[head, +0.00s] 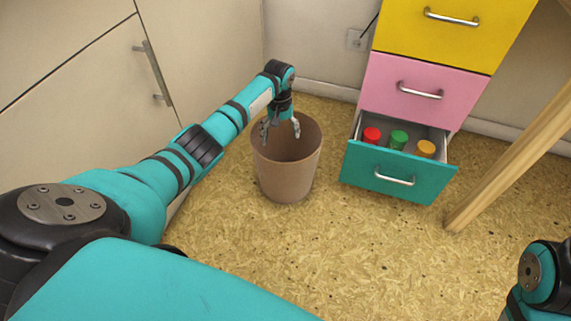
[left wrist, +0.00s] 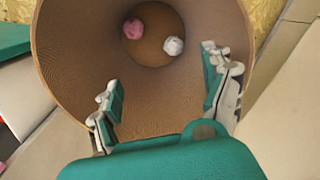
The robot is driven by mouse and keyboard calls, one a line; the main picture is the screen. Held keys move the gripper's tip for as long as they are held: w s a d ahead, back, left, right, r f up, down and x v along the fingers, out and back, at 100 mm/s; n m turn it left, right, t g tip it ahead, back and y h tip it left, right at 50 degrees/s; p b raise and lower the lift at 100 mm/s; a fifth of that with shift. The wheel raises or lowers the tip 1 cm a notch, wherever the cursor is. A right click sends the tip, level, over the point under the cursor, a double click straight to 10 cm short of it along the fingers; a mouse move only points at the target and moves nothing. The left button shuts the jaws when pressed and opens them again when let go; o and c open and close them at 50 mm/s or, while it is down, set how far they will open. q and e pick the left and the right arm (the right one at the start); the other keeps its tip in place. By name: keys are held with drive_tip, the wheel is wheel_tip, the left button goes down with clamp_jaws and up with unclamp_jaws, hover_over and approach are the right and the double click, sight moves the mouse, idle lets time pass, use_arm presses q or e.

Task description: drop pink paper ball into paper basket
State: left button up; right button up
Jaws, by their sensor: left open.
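The brown paper basket (head: 287,170) stands upright on the floor near the middle of the head view. My left gripper (head: 281,130) is over its mouth, pointing down, with its fingers apart and nothing between them. In the left wrist view the open fingers of the gripper (left wrist: 162,95) show above the basket's inner wall (left wrist: 75,50). The pink paper ball (left wrist: 133,29) lies at the bottom of the basket, beside a white paper ball (left wrist: 173,46). The head view does not show the balls. My right gripper is out of view.
An open teal drawer (head: 398,172) to the right of the basket holds red, green and orange-capped items. Pink and yellow drawers are above it. A wooden leg (head: 515,160) slants at the right. Cabinets (head: 80,85) stand at the left. The floor in front is clear.

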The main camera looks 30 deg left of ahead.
use_arm(q)
wheel_tip(320, 180, up, 12)
idle(0.5)
